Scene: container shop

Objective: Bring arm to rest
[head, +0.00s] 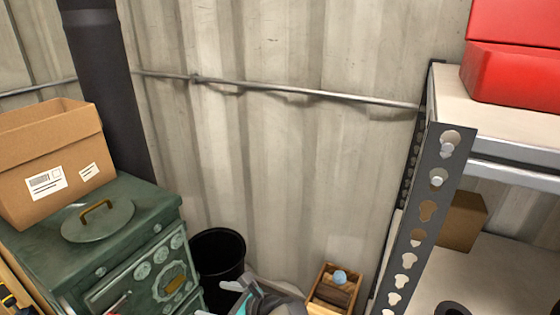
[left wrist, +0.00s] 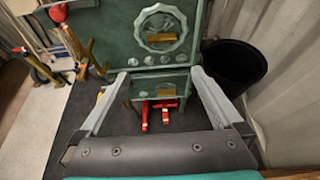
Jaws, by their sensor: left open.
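My left gripper (left wrist: 160,74) is open in the left wrist view, with its two grey fingers spread wide. Nothing is between the fingers. Beyond them is the front of a green stove (left wrist: 180,30), apart from the fingers as far as I can tell. My right gripper is in neither view.
The green stove (head: 150,205) carries a cardboard box (head: 45,150). A black bucket (head: 218,262) and a small wooden crate (head: 322,300) stand by the corrugated wall. A metal shelf (head: 440,150) with a red box (head: 510,75) is at right. Red objects (left wrist: 155,108) lie low near the stove.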

